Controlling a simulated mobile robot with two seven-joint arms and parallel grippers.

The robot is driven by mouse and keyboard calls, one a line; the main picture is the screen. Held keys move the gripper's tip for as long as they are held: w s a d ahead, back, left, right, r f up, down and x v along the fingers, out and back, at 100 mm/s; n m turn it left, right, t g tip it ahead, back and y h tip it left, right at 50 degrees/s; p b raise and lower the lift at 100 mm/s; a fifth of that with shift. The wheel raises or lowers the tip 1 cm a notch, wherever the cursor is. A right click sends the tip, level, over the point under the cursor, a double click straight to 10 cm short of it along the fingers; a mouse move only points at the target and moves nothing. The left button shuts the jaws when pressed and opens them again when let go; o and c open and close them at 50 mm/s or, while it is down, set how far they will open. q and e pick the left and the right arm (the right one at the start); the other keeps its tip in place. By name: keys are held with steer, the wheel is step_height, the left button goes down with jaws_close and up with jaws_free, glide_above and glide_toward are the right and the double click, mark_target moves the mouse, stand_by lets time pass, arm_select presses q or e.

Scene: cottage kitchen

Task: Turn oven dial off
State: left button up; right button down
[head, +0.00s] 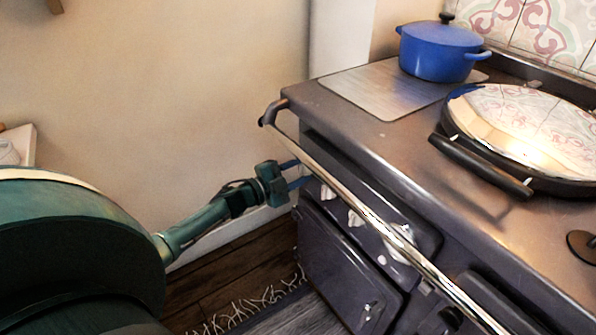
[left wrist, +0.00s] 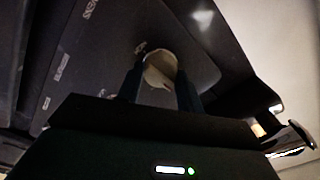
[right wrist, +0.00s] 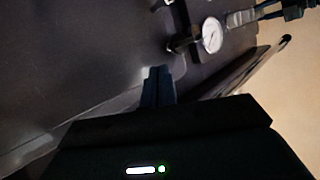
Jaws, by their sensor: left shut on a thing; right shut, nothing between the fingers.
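The dark grey range oven has several pale controls on its front below the rail; one pale dial (head: 327,191) shows near my left fingertips in the head view. My left gripper (head: 304,172) reaches in from the left under the rail. In the left wrist view its two fingers are shut on a round pale oven dial (left wrist: 160,70), one finger on each side. The dial's marking and exact angle are too dark to read. My right gripper (right wrist: 158,72) shows only in its own wrist view, shut and empty, in front of the dark oven front.
A shiny rail (head: 345,185) runs along the oven front, above my left fingers. A white-faced round gauge (right wrist: 211,35) is on the oven front. A blue pot (head: 437,52) and a domed hotplate lid (head: 530,120) are on top. Oven doors (head: 345,265) are below.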

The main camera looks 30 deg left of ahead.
arm_select(q)
steer(key=o, duration=1)
arm_select(e)
steer(key=shift+d, duration=0.15)
steer(key=shift+s, duration=0.1)
arm_select(q)
steer(key=shift+s+a, duration=0.1)
steer(key=shift+s, duration=0.15)
steer(key=p+v, duration=0.1)
steer(key=v, duration=0.6)
arm_select(e)
steer(key=shift+a+f, duration=0.2)
steer(key=shift+f, duration=0.05)
steer(key=shift+r, duration=0.1)
